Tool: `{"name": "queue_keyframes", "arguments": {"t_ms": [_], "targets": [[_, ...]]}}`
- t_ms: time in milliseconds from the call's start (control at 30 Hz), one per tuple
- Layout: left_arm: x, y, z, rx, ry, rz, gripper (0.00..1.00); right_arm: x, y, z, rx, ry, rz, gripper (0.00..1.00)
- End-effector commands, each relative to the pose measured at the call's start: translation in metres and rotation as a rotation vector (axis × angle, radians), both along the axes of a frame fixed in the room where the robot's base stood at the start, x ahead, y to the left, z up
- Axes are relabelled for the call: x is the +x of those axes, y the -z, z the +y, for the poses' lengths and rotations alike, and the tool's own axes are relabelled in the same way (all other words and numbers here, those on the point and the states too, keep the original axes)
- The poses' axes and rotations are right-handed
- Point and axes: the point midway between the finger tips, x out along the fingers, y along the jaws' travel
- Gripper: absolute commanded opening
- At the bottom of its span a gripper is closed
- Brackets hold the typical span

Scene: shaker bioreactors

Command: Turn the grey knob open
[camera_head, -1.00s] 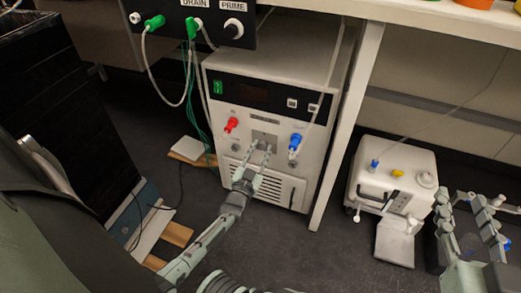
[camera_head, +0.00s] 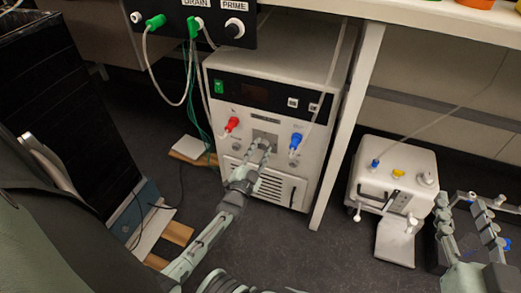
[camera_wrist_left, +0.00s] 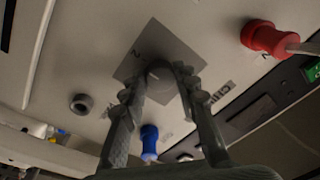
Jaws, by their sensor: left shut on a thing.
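The grey knob (camera_wrist_left: 158,74) sits on a square grey plate (camera_head: 265,134) on the front of a white box unit (camera_head: 285,80). My left gripper (camera_head: 259,146) reaches up to this plate. In the left wrist view its two fingers (camera_wrist_left: 160,88) are shut on the knob, one on each side, and hide part of it. The knob's marking and angle are hard to read. My right gripper (camera_head: 470,206) is at the right edge of the head view, with its fingers apart and nothing seen between them.
A red fitting (camera_head: 232,124) and a blue fitting (camera_head: 295,141), both with tubes, flank the plate. A table leg (camera_head: 347,110) stands right of the unit. A smaller white device (camera_head: 393,175) is on the floor between that leg and my right gripper.

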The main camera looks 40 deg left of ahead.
Motion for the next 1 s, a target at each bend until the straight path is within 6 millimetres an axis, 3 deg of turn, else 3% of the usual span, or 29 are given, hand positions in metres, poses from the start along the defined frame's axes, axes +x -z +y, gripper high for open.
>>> {"name": "queue_keyframes", "arguments": {"t_ms": [233,267,400,767,1000], "targets": [[0.000,0.001,-0.001,0.002,0.001,0.002,0.01,0.000,0.000,0.000,0.000,0.000,0.000,0.40],[0.000,0.001,-0.001,0.002,0.001,0.002,0.32,0.000,0.000,0.000,-0.001,0.000,0.000,0.40],[0.000,0.001,-0.001,0.001,0.001,0.002,0.49,0.000,0.000,0.000,-0.001,0.001,0.000,0.40],[-0.004,0.001,-0.001,0.000,0.000,0.001,0.51,0.000,0.002,-0.001,-0.003,0.001,0.001,0.40],[-0.043,0.006,-0.011,-0.002,0.000,0.004,0.51,0.000,0.001,0.000,-0.001,0.001,0.001,0.40]]}}
